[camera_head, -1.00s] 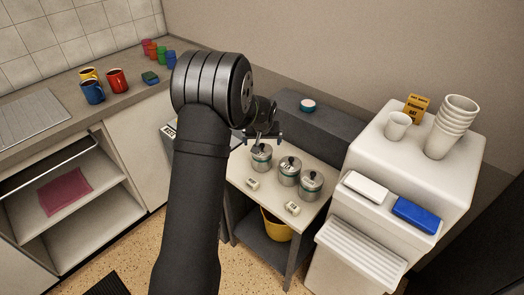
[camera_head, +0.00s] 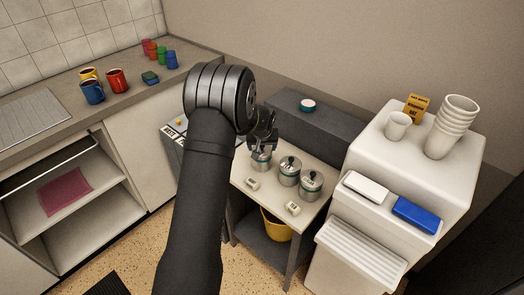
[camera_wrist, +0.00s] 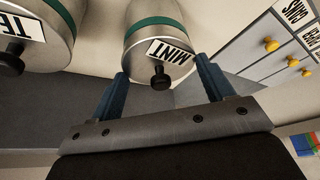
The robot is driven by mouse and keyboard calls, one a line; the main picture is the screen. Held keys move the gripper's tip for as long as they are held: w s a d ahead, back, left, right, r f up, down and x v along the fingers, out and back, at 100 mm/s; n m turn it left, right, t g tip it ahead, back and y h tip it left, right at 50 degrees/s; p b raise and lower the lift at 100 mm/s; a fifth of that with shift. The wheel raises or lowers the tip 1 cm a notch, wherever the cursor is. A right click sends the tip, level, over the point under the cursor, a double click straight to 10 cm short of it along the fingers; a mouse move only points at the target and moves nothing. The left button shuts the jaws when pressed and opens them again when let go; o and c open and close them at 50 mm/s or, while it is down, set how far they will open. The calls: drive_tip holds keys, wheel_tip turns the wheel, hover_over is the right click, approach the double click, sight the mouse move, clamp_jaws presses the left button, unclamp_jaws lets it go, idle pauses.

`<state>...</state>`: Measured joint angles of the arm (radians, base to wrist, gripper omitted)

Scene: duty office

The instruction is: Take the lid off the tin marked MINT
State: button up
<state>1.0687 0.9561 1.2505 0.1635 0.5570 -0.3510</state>
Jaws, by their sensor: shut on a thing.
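The MINT tin (camera_wrist: 155,22) is steel with a teal band; its black-and-white MINT label (camera_wrist: 171,52) and the black knob of its lid (camera_wrist: 160,77) face the wrist camera. My gripper (camera_wrist: 163,68) has one finger on each side of the lid end, shut on the lid, with the knob between the fingers. In the head view the tin (camera_head: 261,165) is the leftmost of three on the small table, partly hidden under my gripper (camera_head: 264,145). I cannot tell whether the lid is seated or raised.
Two more lidded tins (camera_head: 289,172) (camera_head: 311,184) stand close on the right. Small label cards (camera_head: 252,184) (camera_head: 292,208) lie in front. A dark raised ledge (camera_head: 320,125) is behind, and a white machine with cups (camera_head: 398,150) is at right.

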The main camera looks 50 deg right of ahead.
drive_tip(key=shift+r, duration=0.15)
drive_tip(key=shift+r, duration=0.25)
drive_tip(key=r, duration=0.4)
drive_tip(key=shift+s, duration=0.35)
drive_tip(key=s+r, duration=0.6)
drive_tip(key=s, duration=0.4)
hover_over(264, 151)
drive_tip(key=w+a, duration=0.8)
wheel_tip(264, 151, down, 8)
drive_tip(key=shift+n, duration=0.3)
drive_tip(key=f, duration=0.4)
drive_tip(key=w+f, duration=0.1)
drive_tip(key=f, duration=0.1)
drive_tip(key=shift+a, duration=0.35)
drive_tip(key=shift+f, duration=2.1)
drive_tip(key=shift+f, duration=0.15)
